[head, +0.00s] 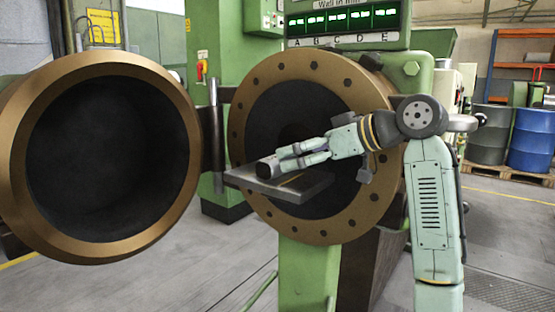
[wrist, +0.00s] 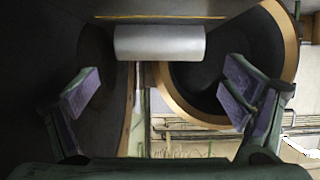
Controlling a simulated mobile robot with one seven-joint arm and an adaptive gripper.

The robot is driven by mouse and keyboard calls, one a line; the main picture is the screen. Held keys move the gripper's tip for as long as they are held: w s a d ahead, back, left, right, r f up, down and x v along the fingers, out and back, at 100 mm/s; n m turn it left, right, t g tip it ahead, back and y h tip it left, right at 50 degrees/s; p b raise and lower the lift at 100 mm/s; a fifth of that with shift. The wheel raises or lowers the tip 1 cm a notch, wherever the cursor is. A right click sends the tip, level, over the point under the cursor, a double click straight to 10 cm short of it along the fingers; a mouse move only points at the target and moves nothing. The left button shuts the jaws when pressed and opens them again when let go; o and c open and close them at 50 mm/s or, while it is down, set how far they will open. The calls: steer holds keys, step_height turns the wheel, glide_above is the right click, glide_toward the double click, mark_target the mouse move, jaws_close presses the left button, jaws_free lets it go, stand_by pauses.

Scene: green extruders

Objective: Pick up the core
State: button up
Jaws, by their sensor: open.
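The core looks like a short grey cylinder. In the head view the core (head: 267,169) is a dark cylinder lying on a flat grey plate (head: 310,186) in front of the round flange opening. In the wrist view the core (wrist: 160,42) is pale grey, lies crosswise at the top middle, and is beyond the fingertips. My gripper (head: 284,158) is just right of the core in the head view, above the plate. In the wrist view my gripper (wrist: 160,92) has its two purple-padded fingers wide apart with nothing between them. Whether a finger touches the core cannot be told.
The bronze-rimmed flange (head: 248,100) of the green extruder stands behind the plate. A large hinged round door (head: 188,130) with a dark hollow is swung open at the left. Drums (head: 532,138) stand on a pallet at the far right. The floor at front left is clear.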

mark_target(278, 165)
steer(key=shift+w+a, duration=0.7)
steer(key=shift+a, duration=0.2)
steer(key=shift+p+x, duration=0.75)
steer(key=shift+x, duration=1.6)
steer(key=shift+c, duration=0.4)
steer(key=c, duration=1.2)
